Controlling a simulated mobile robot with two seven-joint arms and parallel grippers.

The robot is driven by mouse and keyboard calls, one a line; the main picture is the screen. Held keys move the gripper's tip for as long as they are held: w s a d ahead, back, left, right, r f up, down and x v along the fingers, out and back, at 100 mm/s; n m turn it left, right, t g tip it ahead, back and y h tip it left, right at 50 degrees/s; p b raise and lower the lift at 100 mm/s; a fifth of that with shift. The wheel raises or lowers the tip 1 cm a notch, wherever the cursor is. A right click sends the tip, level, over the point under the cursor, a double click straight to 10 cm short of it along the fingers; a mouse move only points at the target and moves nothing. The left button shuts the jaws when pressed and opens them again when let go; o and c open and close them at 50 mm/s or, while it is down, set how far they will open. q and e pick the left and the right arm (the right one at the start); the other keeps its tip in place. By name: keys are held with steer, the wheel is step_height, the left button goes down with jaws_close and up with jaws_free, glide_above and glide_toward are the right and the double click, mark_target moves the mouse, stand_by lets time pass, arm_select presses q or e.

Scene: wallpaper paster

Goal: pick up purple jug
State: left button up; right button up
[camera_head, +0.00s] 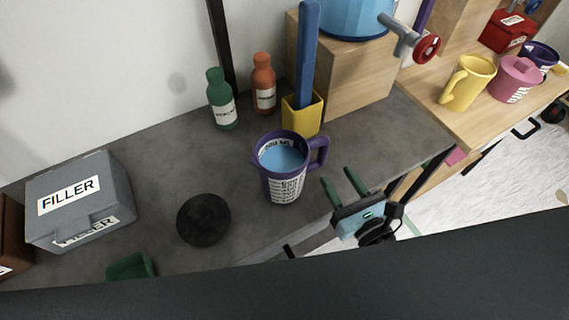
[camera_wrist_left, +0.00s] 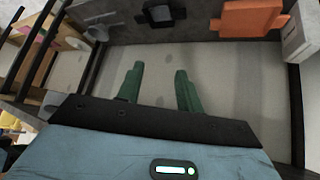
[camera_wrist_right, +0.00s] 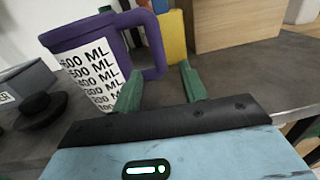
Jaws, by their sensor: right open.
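The purple jug (camera_head: 266,182) stands upright on the grey worktop in the head view, with blue contents, a white measuring label and its handle toward the right. In the right wrist view the jug (camera_wrist_right: 84,38) is at the upper left, its handle just beyond the fingers. My right gripper (camera_head: 338,178) is open and empty at the worktop's front edge, right of the jug and apart from it; its fingers also show in the right wrist view (camera_wrist_right: 160,80). My left gripper (camera_wrist_left: 157,90) is open and empty in the left wrist view; I cannot make it out in the head view.
A yellow holder (camera_head: 302,117) with a blue tool stands close behind the jug. A black round object (camera_head: 203,219) lies left of it. Green (camera_head: 222,100) and orange (camera_head: 264,84) bottles are behind. A grey FILLER box (camera_head: 80,198) is at left. The worktop between is clear.

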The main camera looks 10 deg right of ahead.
mark_target(325, 159)
steer(key=shift+w, duration=0.1)
steer(key=shift+w+a+r+p, duration=0.15)
steer(key=shift+w+p, duration=0.15)
steer(key=shift+w, duration=0.4)
steer(key=shift+w+a, duration=0.1)
steer(key=shift+w, duration=0.3)
steer(key=shift+w+a, duration=0.1)
steer(key=shift+w, duration=0.35)
steer(key=p+x, duration=0.1)
steer(key=x, duration=0.3)
steer(key=shift+w+a, duration=0.2)
steer(key=shift+a, duration=0.05)
